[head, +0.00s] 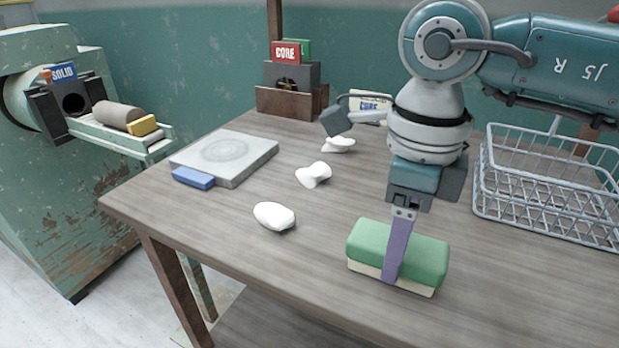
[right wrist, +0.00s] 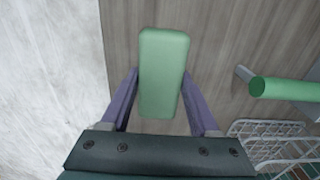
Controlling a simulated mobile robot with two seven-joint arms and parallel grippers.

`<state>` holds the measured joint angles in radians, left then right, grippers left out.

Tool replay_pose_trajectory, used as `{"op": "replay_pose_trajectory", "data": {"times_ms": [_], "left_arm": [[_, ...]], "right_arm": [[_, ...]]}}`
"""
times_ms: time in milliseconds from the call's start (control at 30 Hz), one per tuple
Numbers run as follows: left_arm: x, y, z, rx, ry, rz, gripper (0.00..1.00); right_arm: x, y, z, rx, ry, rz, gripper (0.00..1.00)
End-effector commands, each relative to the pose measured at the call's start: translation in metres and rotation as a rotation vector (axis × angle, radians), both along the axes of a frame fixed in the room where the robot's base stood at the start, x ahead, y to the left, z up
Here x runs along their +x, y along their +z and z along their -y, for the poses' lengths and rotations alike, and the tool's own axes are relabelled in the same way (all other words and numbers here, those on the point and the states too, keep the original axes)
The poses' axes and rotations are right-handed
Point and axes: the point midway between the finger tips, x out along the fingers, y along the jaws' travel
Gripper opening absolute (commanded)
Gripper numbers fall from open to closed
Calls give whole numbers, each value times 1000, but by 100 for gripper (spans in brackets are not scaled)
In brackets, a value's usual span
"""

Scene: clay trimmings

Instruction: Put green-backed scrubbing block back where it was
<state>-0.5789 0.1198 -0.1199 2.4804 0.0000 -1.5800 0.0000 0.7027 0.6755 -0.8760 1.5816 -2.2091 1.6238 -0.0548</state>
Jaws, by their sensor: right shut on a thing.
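The green-backed scrubbing block (head: 425,257) has a green top and a cream underside. It is at the front of the wooden table in the head view. My right gripper (head: 393,278) points down over it and is shut on it, with a purple finger against its near long side. In the right wrist view the block's green back (right wrist: 164,70) lies between the two purple fingers. I cannot tell whether its underside touches the table. My left gripper is in neither view.
White clay lumps (head: 274,216) lie left of the block. A grey slab (head: 225,155) with a blue block (head: 193,178) is at the table's left. A wire basket (head: 545,205) stands at the right. A green cylinder (right wrist: 285,88) shows in the right wrist view. The front-left tabletop is clear.

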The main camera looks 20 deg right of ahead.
Motion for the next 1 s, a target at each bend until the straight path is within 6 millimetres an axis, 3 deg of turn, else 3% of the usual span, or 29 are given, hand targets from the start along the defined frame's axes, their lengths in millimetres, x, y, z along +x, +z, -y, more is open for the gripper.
{"op": "replay_pose_trajectory", "data": {"times_ms": [100,133,367,733,1000], "left_arm": [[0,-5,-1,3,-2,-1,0],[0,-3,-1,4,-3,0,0],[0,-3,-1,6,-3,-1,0],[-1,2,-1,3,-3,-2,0],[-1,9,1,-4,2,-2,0]], "right_arm": [[0,-5,0,-1,0,1,17],[0,-3,0,0,0,0,65],[0,-3,0,-1,0,-1,91],[1,7,0,0,1,3,92],[2,64,1,-1,0,6,92]]}}
